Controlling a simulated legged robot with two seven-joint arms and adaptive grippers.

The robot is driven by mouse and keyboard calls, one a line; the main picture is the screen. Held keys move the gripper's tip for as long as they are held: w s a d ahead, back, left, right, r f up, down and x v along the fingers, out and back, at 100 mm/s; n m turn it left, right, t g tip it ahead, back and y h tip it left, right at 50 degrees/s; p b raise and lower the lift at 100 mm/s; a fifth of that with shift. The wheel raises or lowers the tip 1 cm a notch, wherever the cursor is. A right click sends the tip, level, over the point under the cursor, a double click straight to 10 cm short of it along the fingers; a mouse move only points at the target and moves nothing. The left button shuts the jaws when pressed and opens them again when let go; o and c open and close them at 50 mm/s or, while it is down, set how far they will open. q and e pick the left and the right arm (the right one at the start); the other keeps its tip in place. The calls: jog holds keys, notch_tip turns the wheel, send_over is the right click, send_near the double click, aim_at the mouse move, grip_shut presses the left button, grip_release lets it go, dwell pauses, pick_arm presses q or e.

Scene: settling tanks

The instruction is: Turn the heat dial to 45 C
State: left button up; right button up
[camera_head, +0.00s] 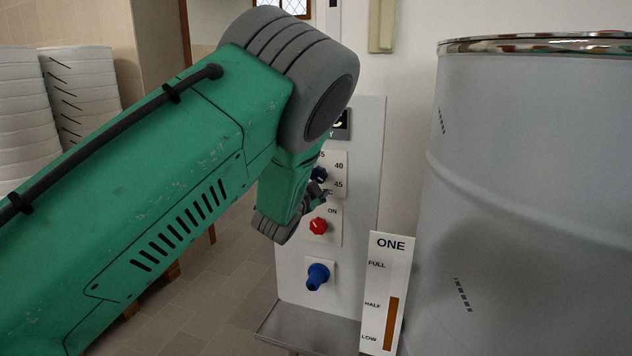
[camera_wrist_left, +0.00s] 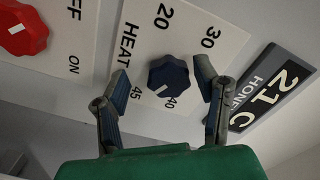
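The heat dial is a dark blue lobed knob (camera_wrist_left: 168,75) on a white plate marked 20, 30, 40 and 45 in the left wrist view. A short light mark on its lower left seems to point between 40 and 45; I cannot read it exactly. My left gripper (camera_wrist_left: 162,78) is open, one finger on each side of the dial; contact is not visible. In the head view the dial (camera_head: 320,174) is partly hidden behind my left arm, and the gripper tips (camera_head: 318,190) barely show beside it. My right gripper is not in view.
A red ON/OFF knob (camera_head: 318,226) and a blue valve-like knob (camera_head: 318,275) sit below on the grey panel (camera_head: 368,150). A display (camera_wrist_left: 272,92) reads 21 C. A level gauge (camera_head: 387,290) and a large steel tank (camera_head: 530,180) stand close at the right.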

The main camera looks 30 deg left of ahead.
pick_arm(q)
jog(key=shift+r, duration=0.2)
jog(key=v, duration=1.2)
jog(key=shift+f, duration=0.3)
jog(key=shift+a, duration=0.1)
